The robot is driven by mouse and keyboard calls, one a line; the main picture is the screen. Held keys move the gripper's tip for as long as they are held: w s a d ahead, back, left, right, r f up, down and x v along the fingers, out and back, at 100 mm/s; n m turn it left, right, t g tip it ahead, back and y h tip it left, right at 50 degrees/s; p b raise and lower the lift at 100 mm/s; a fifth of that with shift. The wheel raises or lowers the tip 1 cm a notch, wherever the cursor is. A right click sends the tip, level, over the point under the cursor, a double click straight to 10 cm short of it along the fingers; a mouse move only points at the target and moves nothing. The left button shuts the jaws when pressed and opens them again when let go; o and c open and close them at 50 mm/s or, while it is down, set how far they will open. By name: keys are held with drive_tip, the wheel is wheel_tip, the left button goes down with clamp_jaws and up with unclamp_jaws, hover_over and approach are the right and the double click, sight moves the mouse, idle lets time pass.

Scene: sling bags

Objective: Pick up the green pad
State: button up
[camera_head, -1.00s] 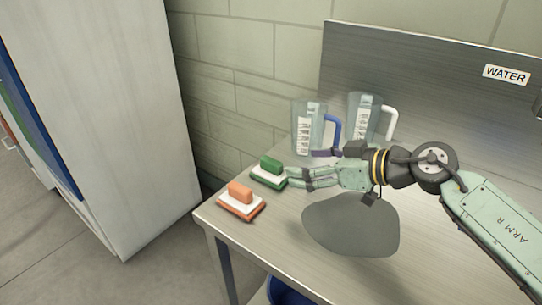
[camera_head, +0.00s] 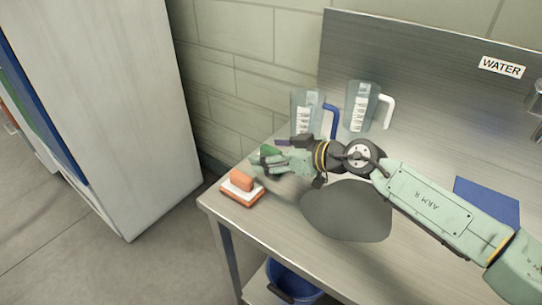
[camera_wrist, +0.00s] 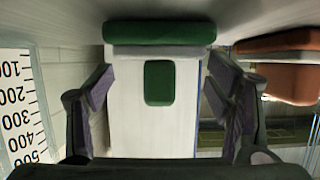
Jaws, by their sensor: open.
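The green pad (camera_head: 269,150) lies on the metal table, mostly hidden behind my gripper in the head view. In the wrist view the green pad (camera_wrist: 159,33) shows a green base strip, a white body and a green block (camera_wrist: 159,83) in its middle. My gripper (camera_head: 262,160) is at the pad. In the wrist view my gripper (camera_wrist: 165,90) is open, with one finger on each side of the pad's white body and green block. Small gaps seem to remain between fingers and pad; I cannot tell whether either touches.
An orange pad (camera_head: 242,187) lies beside the green one, near the table's left corner. Two clear measuring jugs, one blue-handled (camera_head: 309,112) and one white-handled (camera_head: 362,106), stand behind. A blue sheet (camera_head: 487,200) lies at right. A blue bucket (camera_head: 293,283) is below the table.

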drive_tip(key=shift+c, duration=0.3)
drive_tip(key=c, duration=1.6)
drive_tip(key=shift+o, duration=0.2)
